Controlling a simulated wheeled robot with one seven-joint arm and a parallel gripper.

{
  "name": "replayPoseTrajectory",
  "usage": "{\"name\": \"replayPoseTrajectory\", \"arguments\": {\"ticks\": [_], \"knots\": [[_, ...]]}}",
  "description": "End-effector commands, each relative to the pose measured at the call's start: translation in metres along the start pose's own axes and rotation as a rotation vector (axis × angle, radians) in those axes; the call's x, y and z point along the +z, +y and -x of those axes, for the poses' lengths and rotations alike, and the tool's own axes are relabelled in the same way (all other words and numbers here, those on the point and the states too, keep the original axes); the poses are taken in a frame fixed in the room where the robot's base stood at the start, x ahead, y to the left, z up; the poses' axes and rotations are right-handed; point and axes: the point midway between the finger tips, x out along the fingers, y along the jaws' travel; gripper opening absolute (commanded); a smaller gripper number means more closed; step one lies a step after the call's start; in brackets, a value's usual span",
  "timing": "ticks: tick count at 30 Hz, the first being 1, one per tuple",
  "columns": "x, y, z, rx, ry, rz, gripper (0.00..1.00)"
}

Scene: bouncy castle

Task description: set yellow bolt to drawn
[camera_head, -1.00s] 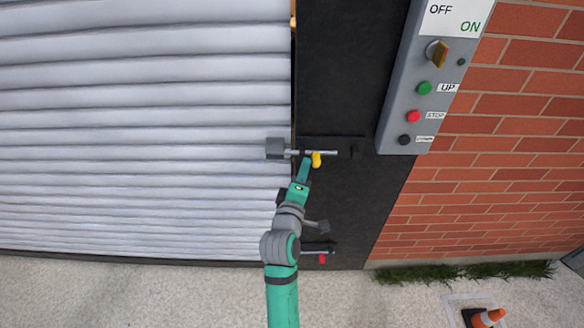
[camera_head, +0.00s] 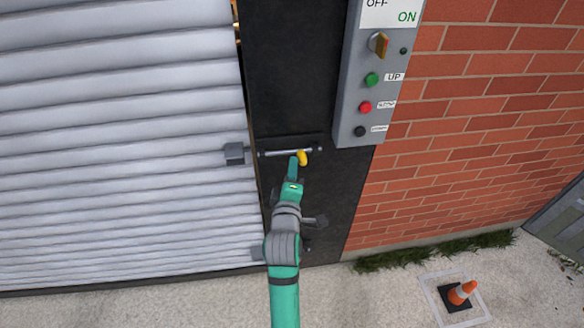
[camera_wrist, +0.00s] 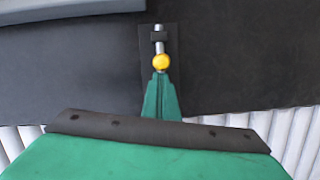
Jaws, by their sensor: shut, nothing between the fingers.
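The yellow bolt is a thin grey rod with a yellow knob (camera_head: 302,158), mounted on the black door post (camera_head: 293,70). The rod lies level, and its left end is clear of the grey block (camera_head: 234,153) on the shutter, with a small gap between. My gripper (camera_head: 295,160) is shut and empty, its fingertips against or very near the left side of the knob. In the wrist view the knob (camera_wrist: 162,62) sits just beyond the closed fingertips (camera_wrist: 160,78), with the rod running on past it.
A grey control box (camera_head: 372,90) with a switch and several buttons is to the upper right, on a brick wall (camera_head: 470,130). The white slatted shutter (camera_head: 110,150) fills the left.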

Motion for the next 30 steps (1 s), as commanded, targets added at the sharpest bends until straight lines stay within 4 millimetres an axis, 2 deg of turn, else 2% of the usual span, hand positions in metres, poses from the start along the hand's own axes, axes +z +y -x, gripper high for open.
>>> {"name": "replayPoseTrajectory", "arguments": {"ticks": [14, 17, 23, 30], "knots": [[0.004, 0.001, 0.0, 0.001, -0.008, 0.002, 0.0], [-0.004, 0.001, 0.001, 0.002, -0.008, 0.003, 0.0], [-0.038, 0.002, 0.007, 0.003, -0.002, 0.0, 0.0], [-0.029, 0.001, 0.061, 0.002, -0.014, 0.0, 0.0]]}}
